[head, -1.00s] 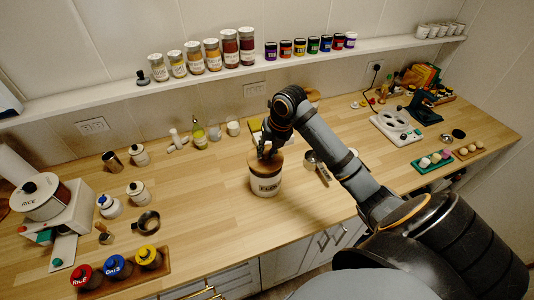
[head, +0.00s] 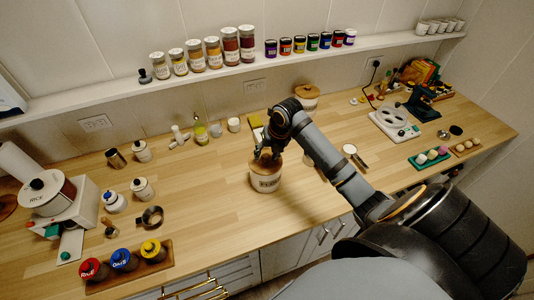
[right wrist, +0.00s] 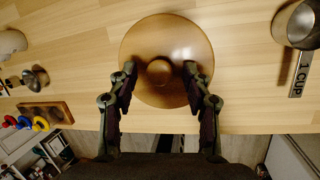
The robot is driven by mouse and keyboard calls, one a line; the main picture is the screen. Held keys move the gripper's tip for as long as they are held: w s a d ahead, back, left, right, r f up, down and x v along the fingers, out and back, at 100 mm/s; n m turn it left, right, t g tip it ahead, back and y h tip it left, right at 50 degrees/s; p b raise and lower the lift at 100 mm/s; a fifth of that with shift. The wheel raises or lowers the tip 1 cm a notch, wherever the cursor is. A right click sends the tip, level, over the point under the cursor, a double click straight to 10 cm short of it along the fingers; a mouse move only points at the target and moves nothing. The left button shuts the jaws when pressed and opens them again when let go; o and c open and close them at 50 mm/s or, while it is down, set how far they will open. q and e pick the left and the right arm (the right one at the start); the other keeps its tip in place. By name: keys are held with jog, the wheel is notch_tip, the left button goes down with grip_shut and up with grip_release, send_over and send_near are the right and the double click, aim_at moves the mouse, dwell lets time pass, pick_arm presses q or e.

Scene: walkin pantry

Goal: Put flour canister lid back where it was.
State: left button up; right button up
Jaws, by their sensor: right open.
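The flour canister (head: 266,182) is a white jar with a dark label, upright on the wooden counter. Its round wooden lid (head: 258,164) sits on top of it and looks level. In the right wrist view the lid (right wrist: 180,38) fills the upper middle and hides the jar below. My right gripper (head: 267,155) is over the lid. In the right wrist view its open fingers (right wrist: 158,72) stand on either side of the lid's round knob (right wrist: 159,70), with gaps between them and the knob. My left gripper is out of view.
A metal measuring cup (head: 350,149) lies right of the canister. Another wooden-lidded canister (head: 307,97) stands behind. A wooden rack (head: 128,278) of red, blue and yellow-topped jars is at front left. The counter directly left of the flour canister is clear.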

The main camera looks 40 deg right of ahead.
jog(key=shift+s+r, duration=0.1)
jog(key=shift+r, duration=0.15)
jog(key=b+v, duration=0.3)
jog(key=v, duration=0.8)
jog(key=shift+r+b, duration=0.3)
jog(key=shift+r, duration=0.05)
jog(key=shift+s+f, duration=0.1)
